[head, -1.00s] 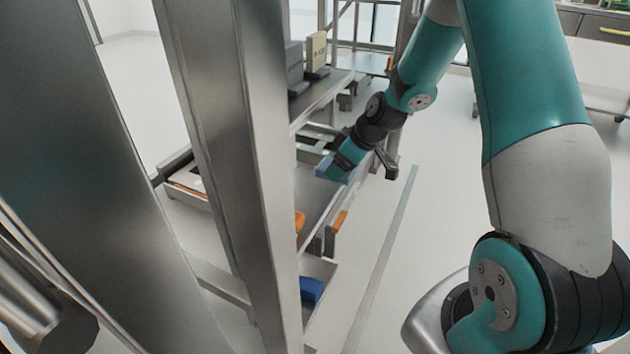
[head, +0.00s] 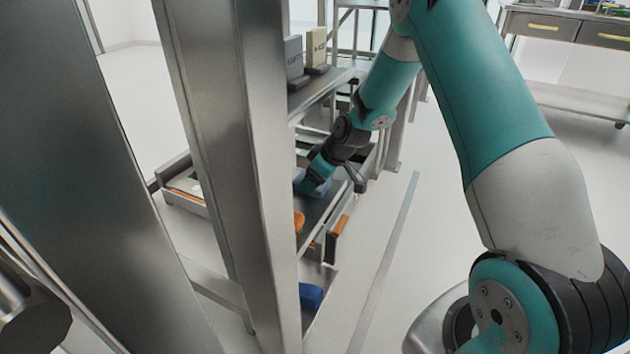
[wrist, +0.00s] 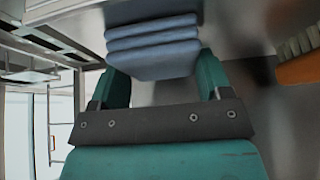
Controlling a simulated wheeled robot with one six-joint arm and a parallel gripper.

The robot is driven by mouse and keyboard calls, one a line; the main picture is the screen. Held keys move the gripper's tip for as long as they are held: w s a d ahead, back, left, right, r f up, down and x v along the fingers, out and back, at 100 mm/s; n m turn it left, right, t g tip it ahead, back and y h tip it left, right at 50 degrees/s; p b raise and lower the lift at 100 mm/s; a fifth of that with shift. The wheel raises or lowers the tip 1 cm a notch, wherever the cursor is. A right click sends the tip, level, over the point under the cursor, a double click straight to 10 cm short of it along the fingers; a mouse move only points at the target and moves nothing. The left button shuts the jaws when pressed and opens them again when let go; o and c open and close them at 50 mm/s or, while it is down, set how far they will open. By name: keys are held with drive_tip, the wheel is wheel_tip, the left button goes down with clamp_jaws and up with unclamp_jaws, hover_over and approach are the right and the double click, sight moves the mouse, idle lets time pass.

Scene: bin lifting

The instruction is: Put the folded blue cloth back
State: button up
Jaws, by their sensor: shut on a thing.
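The folded blue cloth (wrist: 152,48) shows in the wrist view as a stack of blue-grey layers between the two teal fingers. My gripper (wrist: 160,72) is shut on it. In the head view the cloth (head: 318,187) is a small blue patch at the end of my gripper (head: 316,180), partly hidden by the fingers. My gripper and the cloth are inside the metal rack, above its middle shelf (head: 318,207). I cannot tell whether the cloth touches the shelf.
A dark grey block (head: 294,62) and a beige block (head: 317,48) stand on the shelf above. Orange items (head: 299,221) lie on the middle shelf, and a blue item (head: 311,296) lies low down. A metal post (head: 230,150) hides part of the rack. The floor to the right is clear.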

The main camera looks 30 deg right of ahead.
drive_tip(key=o, duration=0.9)
drive_tip(key=shift+f, duration=0.1)
drive_tip(key=shift+f, duration=0.1)
drive_tip(key=shift+f+b, duration=0.25)
drive_tip(key=shift+b, duration=0.2)
drive_tip(key=p+v, duration=0.6)
drive_tip(key=v, duration=1.1)
drive_tip(key=shift+d+r, duration=0.3)
drive_tip(key=shift+d, duration=0.05)
drive_tip(key=shift+s, duration=0.1)
